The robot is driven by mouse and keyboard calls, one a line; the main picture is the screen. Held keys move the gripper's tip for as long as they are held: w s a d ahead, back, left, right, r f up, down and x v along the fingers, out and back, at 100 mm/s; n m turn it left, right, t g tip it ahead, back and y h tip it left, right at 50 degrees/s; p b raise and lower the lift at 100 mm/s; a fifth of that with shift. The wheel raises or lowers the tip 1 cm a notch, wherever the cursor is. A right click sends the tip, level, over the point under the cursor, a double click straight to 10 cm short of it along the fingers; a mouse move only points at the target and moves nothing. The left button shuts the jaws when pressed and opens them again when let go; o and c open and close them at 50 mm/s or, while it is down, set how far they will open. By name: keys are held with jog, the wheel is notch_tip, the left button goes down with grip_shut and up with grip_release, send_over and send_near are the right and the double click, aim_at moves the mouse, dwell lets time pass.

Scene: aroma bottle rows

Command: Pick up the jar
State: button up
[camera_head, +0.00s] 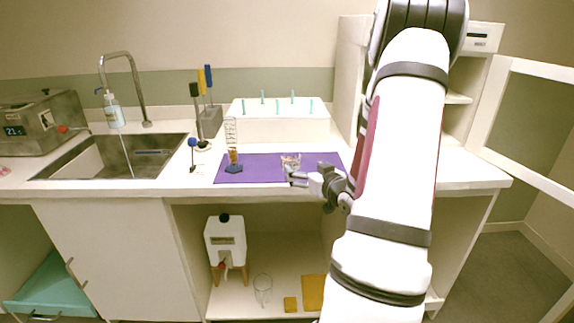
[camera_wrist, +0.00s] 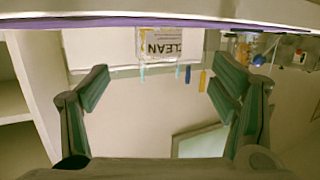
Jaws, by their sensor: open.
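The jar (camera_head: 291,160) is a small clear container standing on the purple mat (camera_head: 257,176) on the counter. In the wrist view, which is upside down, the jar (camera_wrist: 160,43) shows a "CLEAN" label and lies between the lines of my fingers, beyond their tips. My gripper (camera_head: 291,177) is open and empty at the mat's front edge, just in front of the jar. Both fingers of my gripper (camera_wrist: 160,85) are spread wide in the wrist view. My arm hides the right end of the mat.
A tall clear cylinder (camera_head: 232,142) on a blue base stands left of the jar. Behind the mat is a white rack (camera_head: 275,128) with teal pegs. A small blue-topped stand (camera_head: 192,155) and the sink (camera_head: 115,157) are further left. The mat's middle is clear.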

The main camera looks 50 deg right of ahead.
aim_at(295, 164)
jog(key=x, duration=0.8)
jog(key=shift+w+d+f+b, duration=0.2)
jog(key=shift+f+b, duration=0.05)
jog(key=shift+b, duration=0.1)
jog(key=c, duration=1.3)
